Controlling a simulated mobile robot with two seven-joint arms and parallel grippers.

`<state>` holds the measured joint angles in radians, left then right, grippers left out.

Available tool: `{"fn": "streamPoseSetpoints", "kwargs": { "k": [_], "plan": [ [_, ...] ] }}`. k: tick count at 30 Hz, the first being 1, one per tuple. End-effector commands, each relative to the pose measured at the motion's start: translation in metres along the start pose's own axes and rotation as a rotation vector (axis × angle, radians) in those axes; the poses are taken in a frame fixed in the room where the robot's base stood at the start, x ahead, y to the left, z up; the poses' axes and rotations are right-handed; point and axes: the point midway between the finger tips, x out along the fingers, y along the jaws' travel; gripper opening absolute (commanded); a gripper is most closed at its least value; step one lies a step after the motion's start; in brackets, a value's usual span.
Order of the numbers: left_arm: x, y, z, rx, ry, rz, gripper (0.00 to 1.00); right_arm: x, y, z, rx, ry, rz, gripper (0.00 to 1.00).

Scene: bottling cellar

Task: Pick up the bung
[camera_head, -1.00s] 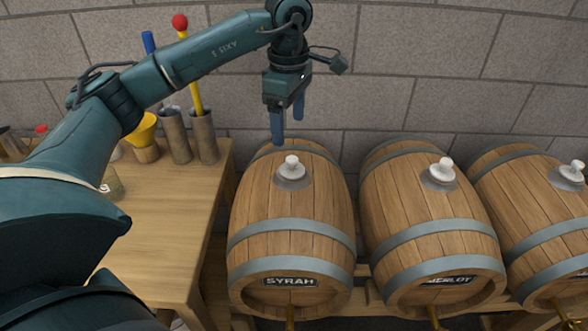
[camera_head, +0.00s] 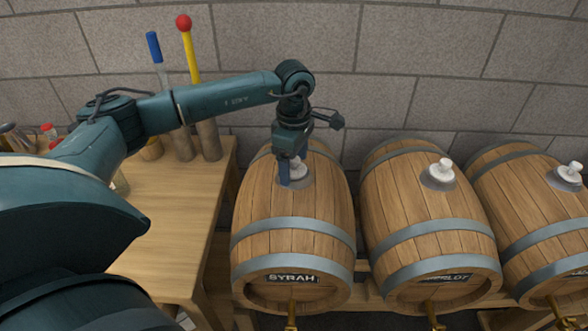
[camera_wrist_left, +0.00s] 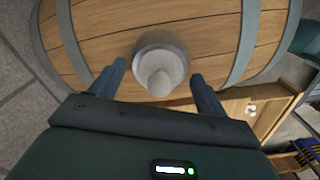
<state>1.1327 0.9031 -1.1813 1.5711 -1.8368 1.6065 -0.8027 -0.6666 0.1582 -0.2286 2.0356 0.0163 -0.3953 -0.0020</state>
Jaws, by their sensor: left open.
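A white bung (camera_head: 298,170) sits in the grey bung hole collar on top of the Syrah barrel (camera_head: 290,212). My left gripper (camera_head: 292,180) points down at it, its blue fingers partly covering it in the head view. In the left wrist view the bung (camera_wrist_left: 160,78) lies between the two spread fingers of my left gripper (camera_wrist_left: 157,80), with a gap to each finger. The fingers are open and not closed on it. My right gripper is not in view.
The barrel marked Merlot (camera_head: 425,215) and another barrel (camera_head: 530,210) stand to the right, each with a white bung on top. A wooden table (camera_head: 165,230) with several upright tools in metal cylinders is at left. A block wall (camera_head: 420,70) is behind.

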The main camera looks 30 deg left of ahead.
Motion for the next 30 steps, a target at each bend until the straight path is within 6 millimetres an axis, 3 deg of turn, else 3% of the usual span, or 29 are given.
{"fn": "streamPoseSetpoints", "kwargs": {
  "k": [2,19,26,30],
  "plan": [
    [0.000,0.000,0.000,0.000,0.000,0.000,0.76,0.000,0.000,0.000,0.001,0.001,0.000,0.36],
    [-0.001,0.000,0.000,0.000,0.000,0.000,0.30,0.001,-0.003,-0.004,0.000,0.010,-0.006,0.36],
    [-0.002,0.000,0.000,0.000,0.000,0.001,0.29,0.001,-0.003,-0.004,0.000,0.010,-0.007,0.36],
    [-0.014,0.001,0.000,-0.001,-0.001,0.004,0.29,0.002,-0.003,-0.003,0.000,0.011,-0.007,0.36]
  ]
}}
